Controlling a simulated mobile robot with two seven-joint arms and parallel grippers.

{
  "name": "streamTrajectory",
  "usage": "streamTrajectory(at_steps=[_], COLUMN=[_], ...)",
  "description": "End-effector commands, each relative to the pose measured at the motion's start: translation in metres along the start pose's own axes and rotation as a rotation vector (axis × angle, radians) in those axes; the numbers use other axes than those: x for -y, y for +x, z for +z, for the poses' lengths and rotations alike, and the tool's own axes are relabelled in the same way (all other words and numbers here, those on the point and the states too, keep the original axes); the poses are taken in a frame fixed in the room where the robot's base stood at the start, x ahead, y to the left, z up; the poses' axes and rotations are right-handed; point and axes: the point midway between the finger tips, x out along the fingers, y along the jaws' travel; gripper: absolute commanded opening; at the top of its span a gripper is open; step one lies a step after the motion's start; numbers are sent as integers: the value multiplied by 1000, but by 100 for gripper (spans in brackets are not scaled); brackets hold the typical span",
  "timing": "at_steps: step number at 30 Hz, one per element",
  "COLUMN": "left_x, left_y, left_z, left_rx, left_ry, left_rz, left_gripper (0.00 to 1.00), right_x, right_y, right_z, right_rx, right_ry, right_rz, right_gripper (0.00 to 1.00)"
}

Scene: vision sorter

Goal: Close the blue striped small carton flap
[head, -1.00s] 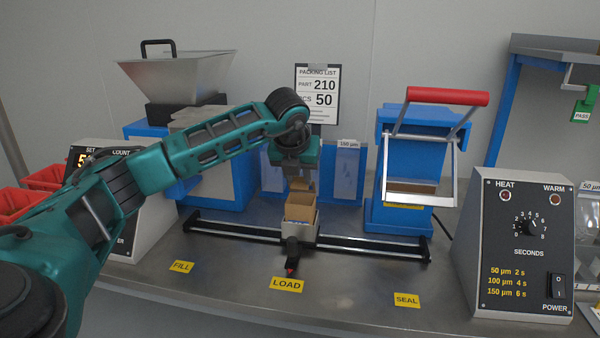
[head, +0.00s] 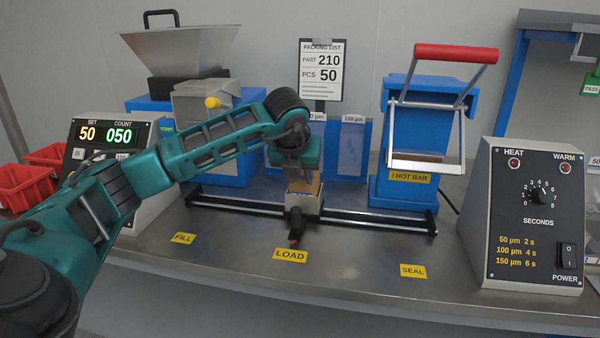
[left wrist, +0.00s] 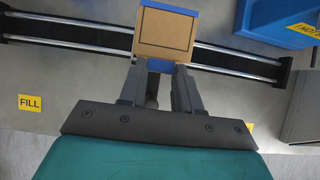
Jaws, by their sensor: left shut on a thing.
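The small carton (head: 304,188) is brown cardboard and sits in a pale holder (head: 308,205) on the rail, behind the LOAD label. In the left wrist view its brown face (left wrist: 166,34) shows with blue stripes along its near and far edges. My left gripper (head: 298,180) points down right at the carton and hides part of it. In the left wrist view my left gripper (left wrist: 160,66) has its fingertips at the near blue edge, shut on the carton flap. Whether the flap lies fully flat is hidden. My right gripper is out of view.
A black rail (head: 380,220) runs left and right of the holder. A dark handle with a red tip (head: 294,226) sticks out in front. The blue hot-bar sealer (head: 410,180) stands right and the counter box (head: 112,170) left. The front bench is clear.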

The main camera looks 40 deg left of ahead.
Motion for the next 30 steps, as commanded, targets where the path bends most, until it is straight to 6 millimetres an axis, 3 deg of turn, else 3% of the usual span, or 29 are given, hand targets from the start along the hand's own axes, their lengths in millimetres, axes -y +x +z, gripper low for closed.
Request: streamTrajectory(at_steps=[1, 25, 26, 30], left_x=[0, 1, 1, 1], left_y=[15, 24, 24, 24], left_z=[-17, -21, -21, -21], left_rx=[-42, -44, -44, -44], left_ry=[11, 9, 9, 9], left_rz=[12, 12, 11, 12], left_gripper=[0, 0, 34, 48], right_x=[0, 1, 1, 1], right_y=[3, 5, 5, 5], right_z=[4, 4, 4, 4], right_rx=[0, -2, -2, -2], right_ry=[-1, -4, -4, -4], right_rz=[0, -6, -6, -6], right_gripper=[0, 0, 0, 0])
